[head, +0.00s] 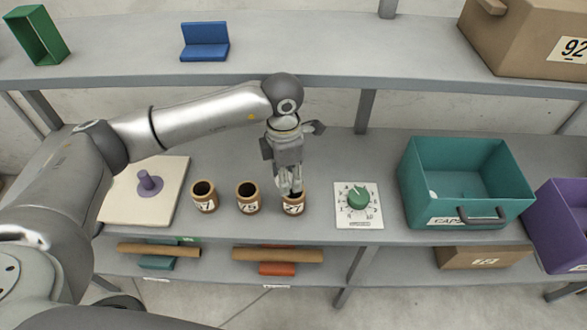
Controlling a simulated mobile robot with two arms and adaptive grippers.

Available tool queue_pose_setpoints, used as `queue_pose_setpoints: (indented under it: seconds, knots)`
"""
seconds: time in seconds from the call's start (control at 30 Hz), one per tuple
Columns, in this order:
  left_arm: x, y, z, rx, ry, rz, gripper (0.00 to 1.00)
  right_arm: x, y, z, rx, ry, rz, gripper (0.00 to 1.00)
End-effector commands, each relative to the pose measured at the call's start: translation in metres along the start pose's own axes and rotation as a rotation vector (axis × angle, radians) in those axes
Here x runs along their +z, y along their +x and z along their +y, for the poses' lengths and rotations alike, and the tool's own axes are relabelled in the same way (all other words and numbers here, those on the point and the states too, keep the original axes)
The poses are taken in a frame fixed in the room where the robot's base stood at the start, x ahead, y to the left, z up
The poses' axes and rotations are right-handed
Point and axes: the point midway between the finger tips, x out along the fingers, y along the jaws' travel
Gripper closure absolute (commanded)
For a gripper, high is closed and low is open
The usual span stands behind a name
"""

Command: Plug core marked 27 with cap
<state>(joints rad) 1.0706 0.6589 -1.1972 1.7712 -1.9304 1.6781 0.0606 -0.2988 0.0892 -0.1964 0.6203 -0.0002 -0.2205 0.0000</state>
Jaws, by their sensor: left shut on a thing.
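The core marked 27 (293,208) is a short brown tube with a white label, upright on the middle shelf, rightmost of three cores. My left gripper (291,191) points down at its top opening, fingertips at the rim. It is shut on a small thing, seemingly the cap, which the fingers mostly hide. I cannot tell whether that thing sits inside the core or just above it. The teal bin labelled CAPS (420,213) stands to the right, with a small white piece (432,195) showing at its inner left side. My right gripper is not in view.
Two other open cores (204,203) (247,203) stand just left. A dial plate with a green knob (358,198) lies close right. A cream board with a purple peg (149,182) is farther left. A purple bin (562,225) is at far right. An upper shelf (330,55) runs behind.

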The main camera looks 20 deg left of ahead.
Motion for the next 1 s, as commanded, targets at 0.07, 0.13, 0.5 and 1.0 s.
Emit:
queue_pose_setpoints:
  seconds: [0.07, 0.13, 0.5, 1.0]
  knots:
    - [0.006, 0.004, 0.005, 0.002, -0.161, 0.002, 0.67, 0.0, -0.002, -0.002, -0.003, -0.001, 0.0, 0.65]
    - [0.01, 0.008, 0.009, 0.005, -0.293, 0.004, 0.67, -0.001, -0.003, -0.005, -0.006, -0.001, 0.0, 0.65]
    - [0.022, 0.019, 0.019, 0.016, -0.687, 0.008, 0.67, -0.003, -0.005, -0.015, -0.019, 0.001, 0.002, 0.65]
    - [0.022, 0.031, 0.021, 0.017, -0.727, 0.009, 0.67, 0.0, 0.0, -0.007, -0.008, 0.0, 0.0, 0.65]
